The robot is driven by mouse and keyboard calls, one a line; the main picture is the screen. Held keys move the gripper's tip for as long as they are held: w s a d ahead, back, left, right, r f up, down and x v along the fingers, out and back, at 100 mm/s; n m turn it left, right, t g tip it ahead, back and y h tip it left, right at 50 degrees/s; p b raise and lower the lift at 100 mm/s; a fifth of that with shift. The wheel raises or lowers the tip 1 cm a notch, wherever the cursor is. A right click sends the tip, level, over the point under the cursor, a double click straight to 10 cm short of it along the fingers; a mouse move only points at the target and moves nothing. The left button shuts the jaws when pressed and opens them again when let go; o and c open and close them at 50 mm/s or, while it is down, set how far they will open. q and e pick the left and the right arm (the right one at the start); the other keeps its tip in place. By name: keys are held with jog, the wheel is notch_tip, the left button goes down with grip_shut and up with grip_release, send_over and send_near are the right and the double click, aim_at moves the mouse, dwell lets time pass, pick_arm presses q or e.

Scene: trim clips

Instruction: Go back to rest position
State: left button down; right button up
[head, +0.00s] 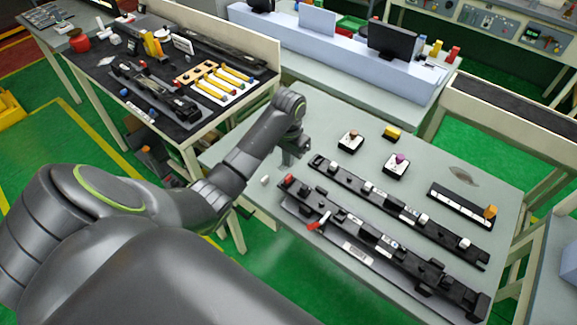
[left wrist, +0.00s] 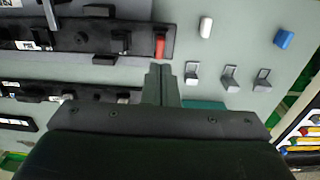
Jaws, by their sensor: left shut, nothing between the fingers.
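My left gripper (head: 297,148) is over the far left part of the grey work table (head: 265,235), its arm stretched in from the left. In the left wrist view its two fingers (left wrist: 160,80) are together with nothing between them. A long black trim strip (head: 365,235) lies on the table to the right of the gripper, and a second black strip (head: 385,198) lies behind it. A red piece (left wrist: 160,46) sits at the end of a black strip in the left wrist view, just beyond the fingertips. My right gripper is out of view.
Several small grey clips (left wrist: 230,78), a white piece (left wrist: 206,27) and a blue piece (left wrist: 284,38) lie near the fingers. Small black stands (head: 396,166) and a labelled black bar (head: 460,206) are on the table. A dark-topped side table (head: 120,62) with tools stands at the left.

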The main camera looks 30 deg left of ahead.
pick_arm(q)
jog(key=shift+r, duration=0.8)
